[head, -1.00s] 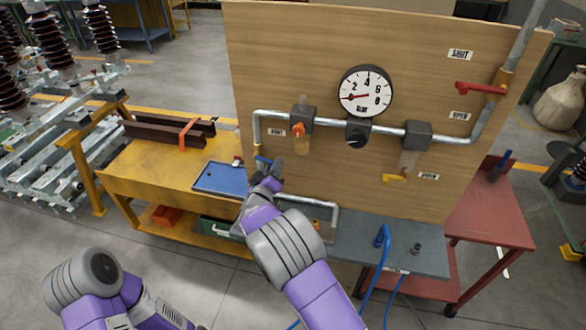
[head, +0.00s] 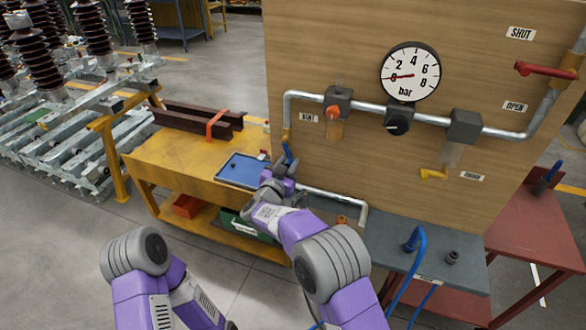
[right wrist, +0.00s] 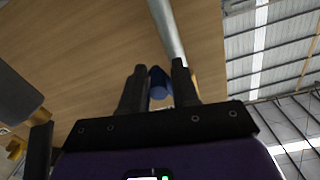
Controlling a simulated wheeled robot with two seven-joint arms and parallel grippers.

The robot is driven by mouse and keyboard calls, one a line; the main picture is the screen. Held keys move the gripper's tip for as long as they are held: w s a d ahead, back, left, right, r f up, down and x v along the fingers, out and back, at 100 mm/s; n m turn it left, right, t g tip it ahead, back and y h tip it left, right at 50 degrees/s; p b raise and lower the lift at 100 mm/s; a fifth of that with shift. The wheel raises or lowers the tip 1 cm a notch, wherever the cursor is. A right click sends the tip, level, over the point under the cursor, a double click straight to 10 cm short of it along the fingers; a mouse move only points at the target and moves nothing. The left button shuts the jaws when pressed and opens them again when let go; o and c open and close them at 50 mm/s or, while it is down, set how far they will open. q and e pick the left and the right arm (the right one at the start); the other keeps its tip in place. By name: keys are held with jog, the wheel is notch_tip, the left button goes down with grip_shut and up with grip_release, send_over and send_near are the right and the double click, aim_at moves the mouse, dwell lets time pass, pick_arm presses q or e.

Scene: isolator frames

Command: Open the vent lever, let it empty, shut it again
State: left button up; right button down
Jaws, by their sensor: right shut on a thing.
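The blue vent lever (head: 288,152) sits at the brass valve (head: 286,134) on the lower left end of the pipe, near the VENT label (head: 308,118). It slants downward, roughly in line with the pipe. My right gripper (head: 284,166) is shut on the lever from below. In the right wrist view the blue lever (right wrist: 158,84) lies between the two dark fingers (right wrist: 157,90), with the pipe beyond. The pressure gauge (head: 410,72) has its red needle at about 0 bar. My left gripper is out of view.
A red handle (head: 545,69) points left between the SHUT and OPEN labels. A blue tray (head: 240,170) lies on the yellow bench (head: 175,158) left of the valve. The wooden board (head: 340,40) stands close behind my right gripper. A blue hose (head: 418,255) loops at the right.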

jog(key=shift+w+a+m+b, duration=0.15)
jog(key=shift+a+m+b, duration=0.2)
jog(key=shift+m, duration=0.5)
jog(key=shift+w+a+m+b, duration=0.2)
jog(key=shift+m+b, duration=0.25)
jog(key=shift+m, duration=0.45)
jog(key=shift+w+a+m+b, duration=0.15)
jog(key=shift+a+m+b, duration=0.2)
jog(key=shift+m, duration=0.5)
jog(key=c, duration=1.2)
grip_release()
jog(key=shift+o, duration=0.7)
jog(key=shift+s+d, duration=0.1)
jog(key=shift+f, duration=0.1)
jog(key=shift+a, duration=0.2)
